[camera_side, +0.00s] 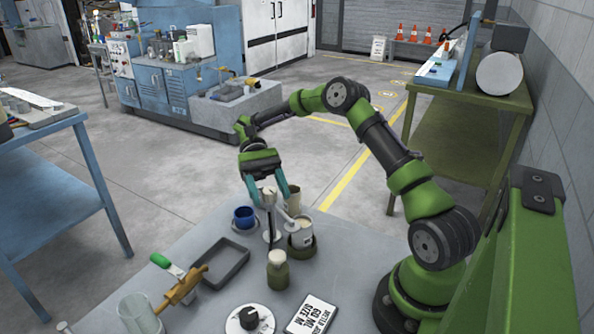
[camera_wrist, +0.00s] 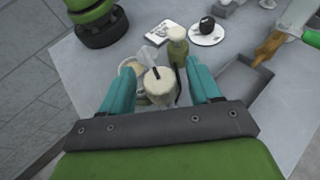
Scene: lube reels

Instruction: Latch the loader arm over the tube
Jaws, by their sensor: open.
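My gripper (camera_side: 270,201) is open and points down, with its teal fingers on either side of a cream-topped post (camera_side: 269,192). In the wrist view the post's round top (camera_wrist: 160,84), with a dark slot, sits between the fingers (camera_wrist: 160,74), with gaps visible. A pale lever, seemingly the loader arm (camera_side: 286,218), runs from the post towards a pale cylinder (camera_side: 301,239) in an olive holder. I cannot tell whether this cylinder is the tube or whether the lever touches it. A beige cylinder (camera_side: 294,199) stands behind, partly hidden by a finger.
An olive bottle with a cream cap (camera_side: 278,272) stands in front of the post. A blue cup (camera_side: 244,216) is to the left, near a dark tray (camera_side: 222,264).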

